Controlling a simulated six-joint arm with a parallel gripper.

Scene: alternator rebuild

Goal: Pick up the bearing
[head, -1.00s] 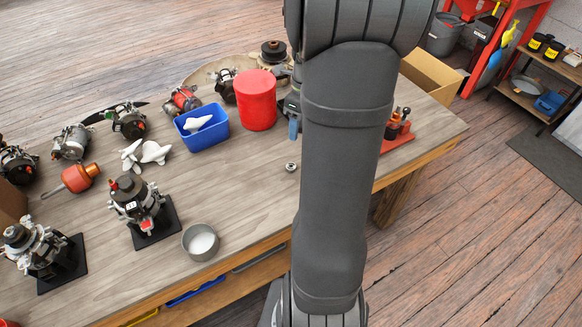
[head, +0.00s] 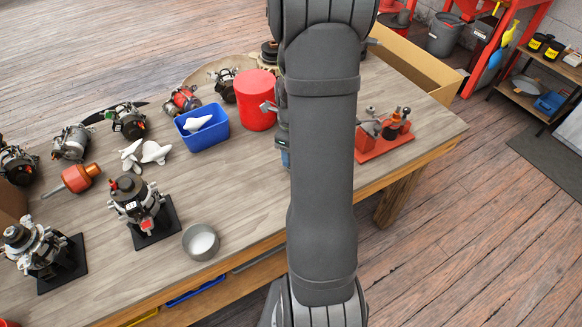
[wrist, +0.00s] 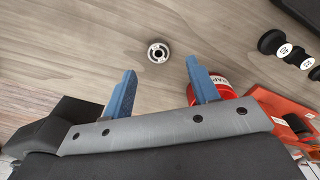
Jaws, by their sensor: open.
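The bearing (wrist: 158,51) is a small metal ring with a dark centre, lying on the bare wooden bench in the wrist view. My gripper (wrist: 160,72) is open and empty, with its two blue fingers apart. The bearing shows just beyond the fingertips, in line with the gap between them and not touching either one. In the head view my arm hides the bearing and most of my gripper; only a bit of blue finger (head: 286,158) shows at the arm's left edge.
A red tray of parts (head: 372,152) lies right of my arm. A red cylinder (head: 256,100), a blue bin (head: 203,138) and a grey bowl (head: 201,243) stand to the left. In the wrist view, a red labelled object (wrist: 222,88) is close to the right finger.

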